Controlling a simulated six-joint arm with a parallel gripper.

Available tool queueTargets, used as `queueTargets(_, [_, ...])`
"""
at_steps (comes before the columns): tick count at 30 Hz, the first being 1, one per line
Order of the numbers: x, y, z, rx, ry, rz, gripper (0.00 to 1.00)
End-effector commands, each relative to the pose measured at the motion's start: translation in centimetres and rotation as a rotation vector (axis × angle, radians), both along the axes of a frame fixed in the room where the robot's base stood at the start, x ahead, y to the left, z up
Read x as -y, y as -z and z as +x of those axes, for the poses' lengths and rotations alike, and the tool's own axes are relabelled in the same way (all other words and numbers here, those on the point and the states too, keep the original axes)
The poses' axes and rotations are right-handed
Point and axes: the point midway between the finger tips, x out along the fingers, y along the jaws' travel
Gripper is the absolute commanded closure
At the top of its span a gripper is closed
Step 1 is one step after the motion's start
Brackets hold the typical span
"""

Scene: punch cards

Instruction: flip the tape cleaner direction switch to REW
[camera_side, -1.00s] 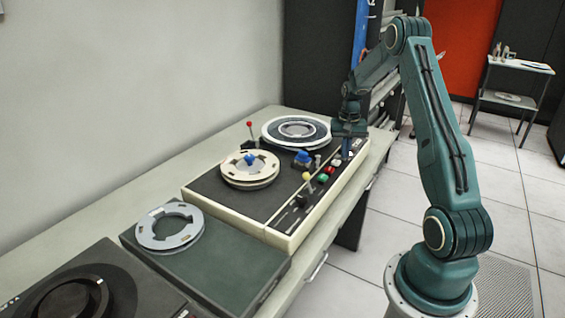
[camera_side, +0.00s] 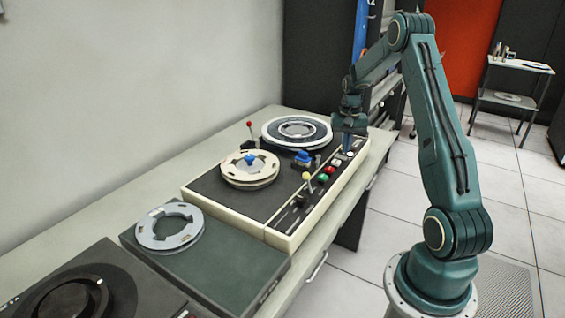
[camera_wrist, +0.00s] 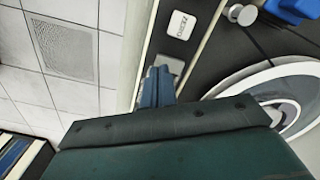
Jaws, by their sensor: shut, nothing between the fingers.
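The tape cleaner (camera_side: 219,208) is a dark-topped unit with a cream edge. Along its right side runs a control strip with several coloured buttons and levers. My gripper (camera_side: 347,148) points down at the far end of this strip, its blue fingers together and empty. In the wrist view the closed fingers (camera_wrist: 158,72) are beside a small grey metal plate (camera_wrist: 173,66) on the strip. A white square label (camera_wrist: 181,25) with small dark, unreadable marks sits just beyond. The direction switch lever cannot be made out; the fingers may cover it. Contact cannot be told.
A cream reel (camera_side: 249,168) with a blue hub and a dark reel with a white rim (camera_side: 296,131) lie on the unit. A red-tipped lever (camera_side: 250,126), yellow-tipped lever (camera_side: 306,176) and blue knob (camera_side: 303,156) stand up nearby. Open floor lies to the right.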

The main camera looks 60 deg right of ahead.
Motion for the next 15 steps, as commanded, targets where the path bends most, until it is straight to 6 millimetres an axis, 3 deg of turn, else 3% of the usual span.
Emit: queueTargets(15, [0.0,-3.0,0.0,0.001,0.000,-0.002,1.00])
